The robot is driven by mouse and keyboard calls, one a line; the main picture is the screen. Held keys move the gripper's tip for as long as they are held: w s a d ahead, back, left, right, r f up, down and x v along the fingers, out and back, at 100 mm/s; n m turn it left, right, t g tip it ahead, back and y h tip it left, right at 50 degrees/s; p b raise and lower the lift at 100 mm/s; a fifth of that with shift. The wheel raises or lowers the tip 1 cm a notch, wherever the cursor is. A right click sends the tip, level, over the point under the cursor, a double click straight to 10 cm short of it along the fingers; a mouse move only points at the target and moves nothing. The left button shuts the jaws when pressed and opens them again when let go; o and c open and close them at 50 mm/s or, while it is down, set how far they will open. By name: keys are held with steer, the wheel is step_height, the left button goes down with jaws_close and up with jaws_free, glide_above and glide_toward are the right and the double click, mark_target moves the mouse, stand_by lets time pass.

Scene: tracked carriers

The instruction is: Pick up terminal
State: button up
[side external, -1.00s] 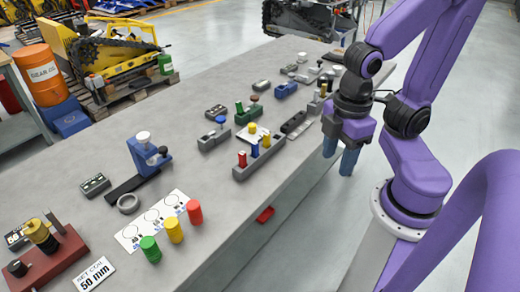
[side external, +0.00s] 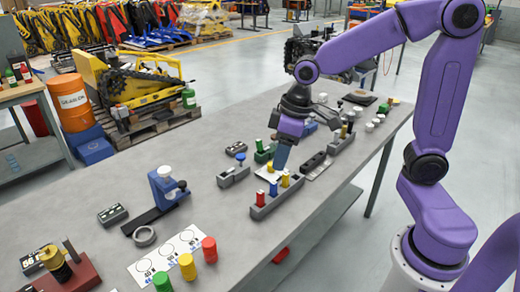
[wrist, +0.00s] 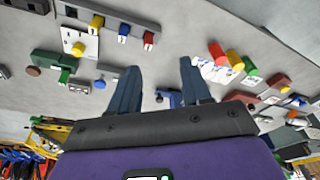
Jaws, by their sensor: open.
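I cannot tell for certain which object is the terminal. Small dark boxes with pale marks lie on the table; one box (side external: 235,147) is behind my gripper and another box (side external: 112,213) is at the left. My gripper (side external: 281,158) points down over the grey bench, near a white card with a yellow knob (side external: 273,168) and a grey holder (side external: 258,211) with red, blue and yellow pegs. In the wrist view my gripper (wrist: 160,80) has its two fingers spread, with nothing between them. Its height above the bench is hard to judge.
A green block (side external: 263,153) is close behind my gripper. Bare bench (side external: 190,140) lies at the back left.

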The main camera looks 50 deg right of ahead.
steer(key=w+d+m+t, duration=0.1)
steer(key=w+d+m, duration=0.2)
steer(key=w+d, duration=0.65)
steer(key=m+t+h, duration=0.1)
steer(key=m, duration=0.2)
glide_toward(260, 141)
steer(key=shift+t, duration=0.3)
steer(key=x, duration=1)
steer(key=shift+s+f, duration=0.2)
steer(key=shift+f, duration=0.1)
jaws_close()
